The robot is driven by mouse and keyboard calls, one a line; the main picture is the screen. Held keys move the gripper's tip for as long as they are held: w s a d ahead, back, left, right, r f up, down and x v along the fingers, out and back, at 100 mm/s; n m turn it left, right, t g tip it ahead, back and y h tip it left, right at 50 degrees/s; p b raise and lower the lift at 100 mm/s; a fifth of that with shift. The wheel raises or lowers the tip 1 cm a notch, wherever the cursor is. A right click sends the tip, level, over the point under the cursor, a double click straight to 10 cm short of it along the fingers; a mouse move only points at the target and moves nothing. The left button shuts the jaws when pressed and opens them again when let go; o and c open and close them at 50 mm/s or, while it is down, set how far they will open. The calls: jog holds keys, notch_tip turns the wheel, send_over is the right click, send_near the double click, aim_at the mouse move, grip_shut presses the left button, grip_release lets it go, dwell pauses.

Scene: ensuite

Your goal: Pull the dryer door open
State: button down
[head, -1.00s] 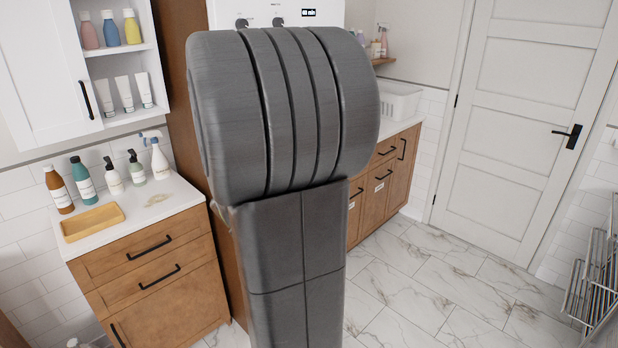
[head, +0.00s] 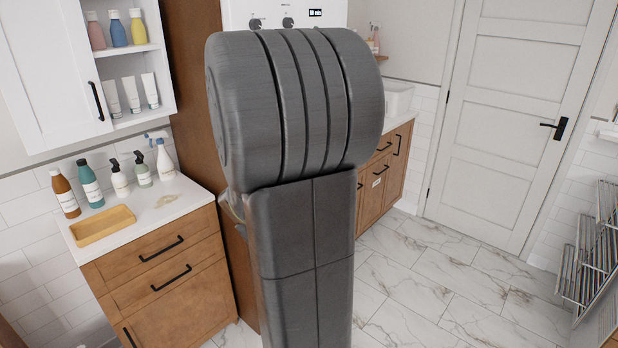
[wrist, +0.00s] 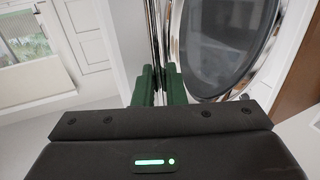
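The dryer (head: 325,14) shows in the head view only as a white top strip with knobs and a small display. My arm hides most of its front, and my gripper is hidden there too. A pale curved edge shows just left of my arm; it may be part of the door. In the wrist view, the round dryer door (wrist: 225,45) has dark glass and a chrome rim. My gripper (wrist: 160,87) has green fingers close together around a narrow chrome bar (wrist: 155,35) beside the rim, apparently the handle. How far the door stands open is unclear.
A wooden cabinet (head: 165,270) with bottles and a yellow tray (head: 103,225) stands left, under a white wall cupboard (head: 45,75). A wooden counter unit is behind my arm on the right. Marble floor (head: 440,280) is free at right, before a metal rack (head: 598,250).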

jog(key=c, duration=1.6)
grip_release()
jog(key=shift+w+a+r, duration=0.1)
jog(key=b+v, duration=0.2)
jog(key=v, duration=1.2)
jog(key=shift+w, duration=0.15)
jog(key=p+x, duration=0.2)
jog(key=x, duration=1.1)
jog(key=shift+w+d, duration=0.2)
jog(key=shift+w, duration=0.1)
